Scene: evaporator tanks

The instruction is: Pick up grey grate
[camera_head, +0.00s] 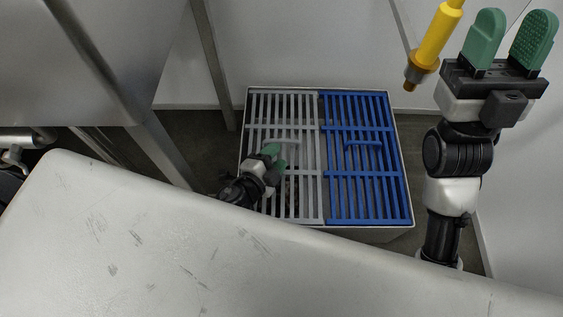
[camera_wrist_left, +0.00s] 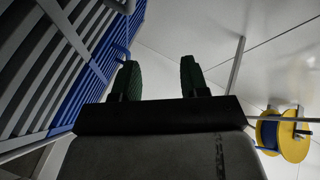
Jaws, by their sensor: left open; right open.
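The grey grate (camera_head: 290,127) lies flat in the left half of a frame, beside the blue grate (camera_head: 382,128). The grey grate has a raised handle (camera_head: 288,141) near its middle. My left gripper (camera_head: 276,156) is open and empty above the grey grate, close to the handle; I cannot tell whether it touches it. In the left wrist view the open fingers (camera_wrist_left: 158,72) show nothing between them, and the grey grate (camera_wrist_left: 70,38) is at the left. My right gripper (camera_head: 510,42) is raised at the upper right, open and empty, far from the grates.
A large scratched pale surface (camera_head: 130,235) fills the front, partly covering my left arm. A metal post (camera_head: 212,65) stands left of the grates. A yellow tool (camera_head: 437,38) hangs near my right gripper. The left wrist view also shows a yellow reel (camera_wrist_left: 294,138).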

